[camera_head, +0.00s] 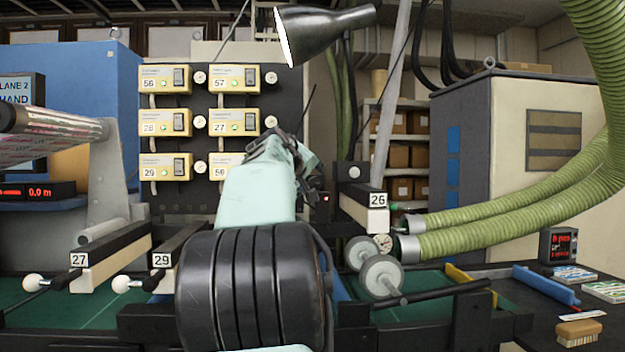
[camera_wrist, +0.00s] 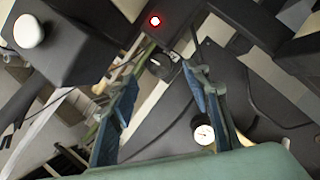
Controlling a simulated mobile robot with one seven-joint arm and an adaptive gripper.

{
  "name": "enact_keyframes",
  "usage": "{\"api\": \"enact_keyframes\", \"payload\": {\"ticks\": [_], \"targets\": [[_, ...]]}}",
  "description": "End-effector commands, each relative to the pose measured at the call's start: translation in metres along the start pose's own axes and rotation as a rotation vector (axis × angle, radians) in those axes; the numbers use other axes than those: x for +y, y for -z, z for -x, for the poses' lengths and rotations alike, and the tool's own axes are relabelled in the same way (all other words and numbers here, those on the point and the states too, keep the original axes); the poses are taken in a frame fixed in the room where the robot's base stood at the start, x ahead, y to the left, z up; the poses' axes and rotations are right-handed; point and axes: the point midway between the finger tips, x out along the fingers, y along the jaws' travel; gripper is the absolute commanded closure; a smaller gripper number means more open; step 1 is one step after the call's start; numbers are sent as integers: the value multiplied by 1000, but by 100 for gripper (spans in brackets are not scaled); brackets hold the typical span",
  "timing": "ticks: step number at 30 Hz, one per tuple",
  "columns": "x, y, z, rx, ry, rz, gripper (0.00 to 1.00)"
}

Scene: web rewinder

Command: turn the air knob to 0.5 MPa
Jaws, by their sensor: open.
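The black air knob (camera_wrist: 162,65) shows in the wrist view, beyond and between the tips of my open gripper (camera_wrist: 160,78). The fingers stand apart on either side of the view, and I cannot tell whether either touches the knob. A round white pressure gauge (camera_wrist: 204,134) sits lower right of the knob, partly behind the right finger; its reading is too small to tell. In the head view, my pale green arm hides most of my gripper (camera_head: 303,158), and I cannot make out the knob.
A red lamp (camera_wrist: 155,20) glows on a black box just above the knob. In the head view, a block marked 26 (camera_head: 364,212) and green hoses (camera_head: 510,215) stand right of my arm. Yellow control boxes (camera_head: 165,79) are behind.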

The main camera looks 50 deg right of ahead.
Motion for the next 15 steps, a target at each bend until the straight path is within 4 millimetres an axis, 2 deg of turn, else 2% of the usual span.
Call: {"api": "enact_keyframes", "payload": {"ticks": [1,6,15], "targets": [[2,0,-11,-4,0,1,56],[2,0,-37,-2,0,-1,56],[1,1,-57,1,0,-1,56]]}}
